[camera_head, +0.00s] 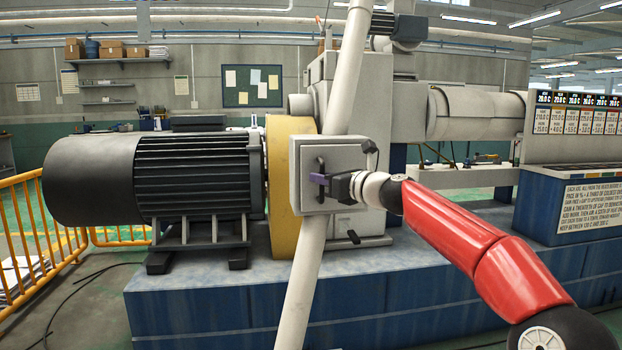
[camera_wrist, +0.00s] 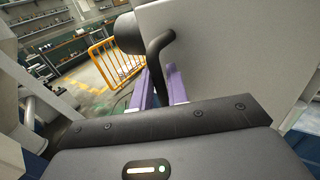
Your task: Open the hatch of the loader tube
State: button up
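The loader tube (camera_head: 299,290) is a pale slanted pipe in the head view. The grey box-like hatch (camera_head: 340,158) sits midway along it, and its front looks closed, though a small gap cannot be ruled out. A black bar handle (camera_head: 320,165) stands on the hatch front; the handle (camera_wrist: 158,62) also shows in the wrist view beside a large grey panel (camera_wrist: 225,50). My gripper (camera_head: 321,179) is at the handle. In the wrist view its purple fingers (camera_wrist: 160,88) lie close on both sides of the bar, apparently shut on it. The fingertips' contact is partly hidden.
A black motor (camera_head: 150,175) and yellow guard (camera_head: 285,185) stand left of the hatch on a blue base (camera_head: 225,300). A control panel (camera_head: 580,125) is at the right. A yellow railing (camera_head: 40,235) stands at the far left.

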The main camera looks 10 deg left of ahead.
jog(key=shift+w+a, duration=0.2)
jog(key=shift+a, duration=0.05)
jog(key=shift+c, duration=0.5)
grip_shut()
jog(key=shift+s+d, duration=0.1)
